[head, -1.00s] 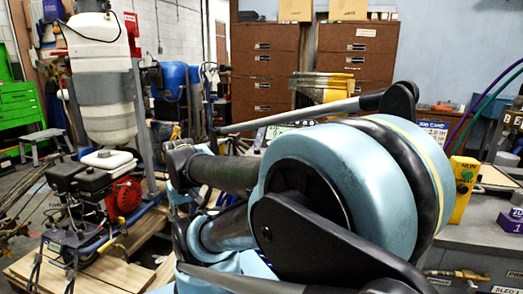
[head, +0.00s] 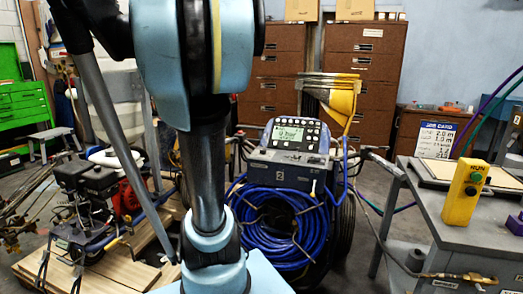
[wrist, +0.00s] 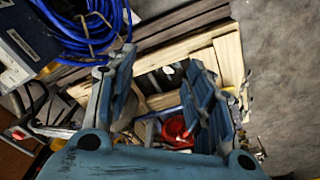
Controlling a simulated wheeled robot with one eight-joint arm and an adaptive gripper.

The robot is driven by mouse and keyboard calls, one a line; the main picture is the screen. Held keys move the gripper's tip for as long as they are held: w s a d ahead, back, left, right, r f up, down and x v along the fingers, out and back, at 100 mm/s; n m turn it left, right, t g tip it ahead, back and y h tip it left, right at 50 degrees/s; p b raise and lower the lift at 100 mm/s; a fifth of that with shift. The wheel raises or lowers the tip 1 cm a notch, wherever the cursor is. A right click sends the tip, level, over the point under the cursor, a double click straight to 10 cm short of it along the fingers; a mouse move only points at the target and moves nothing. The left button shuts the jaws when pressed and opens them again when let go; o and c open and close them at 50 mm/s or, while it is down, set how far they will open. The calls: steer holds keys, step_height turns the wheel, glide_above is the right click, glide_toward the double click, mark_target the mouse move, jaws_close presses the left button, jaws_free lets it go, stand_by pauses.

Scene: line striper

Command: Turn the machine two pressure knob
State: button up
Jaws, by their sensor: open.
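Machine two is the line striper with a grey-blue control box (head: 290,165), a keypad and lit display (head: 290,133) on top, and a label "2" on its front. I cannot make out its pressure knob. In the wrist view its blue hose (wrist: 85,28) shows at the upper left. My gripper (wrist: 162,66) is open and empty, pointing down over a wooden pallet (wrist: 230,58), apart from the hose. My gripper is out of the head view; my arm stands in front, left of the machine.
An engine-driven machine (head: 85,195) sits on a pallet at the left. A grey bench (head: 460,225) with a yellow RUN button box (head: 463,190) stands at the right. Brown filing cabinets (head: 365,75) are behind. Bare floor shows between machine two and the bench.

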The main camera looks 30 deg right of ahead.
steer(key=w+d+r, duration=0.4)
steer(key=w+d, duration=0.3)
step_height(320, 180, up, 3)
steer(key=g, duration=0.2)
glide_above(263, 152)
steer(key=w, duration=0.2)
steer(key=f, duration=1.7)
steer(key=shift+s+d, duration=0.2)
steer(key=shift+d, duration=0.2)
steer(key=shift+r, duration=0.1)
steer(key=c, duration=1.1)
steer(key=shift+o, duration=0.2)
steer(key=shift+a, duration=0.1)
